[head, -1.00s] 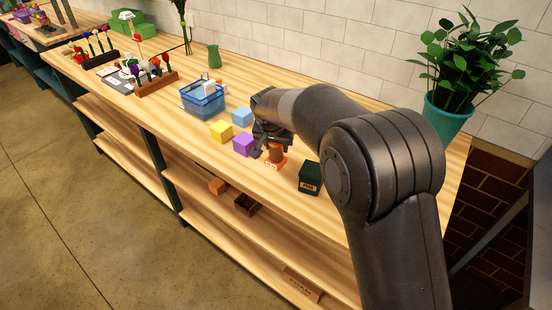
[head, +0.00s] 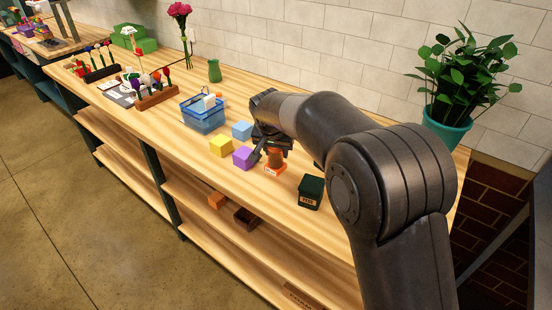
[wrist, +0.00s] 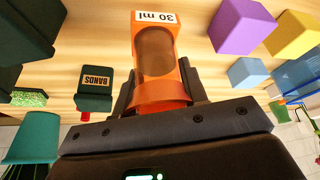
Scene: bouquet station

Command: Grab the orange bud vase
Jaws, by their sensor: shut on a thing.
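The orange bud vase (wrist: 158,60) is in the middle of the wrist view, with a white "30 ml" label on its square base. My gripper (wrist: 160,85) is shut on it, one dark finger on each side of its round end. In the head view the vase (head: 275,160) shows under my gripper (head: 270,143), its label facing the front edge of the wooden table. Its upper part is hidden by my gripper. I cannot tell whether its base touches the tabletop.
Purple (head: 244,157), yellow (head: 221,146) and blue (head: 242,130) cubes stand close left of the vase. A dark green box (head: 311,192) stands to its right; a "BANDS" box (wrist: 95,88) is nearby. A blue basket (head: 203,115) and potted plant (head: 447,125) are farther off.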

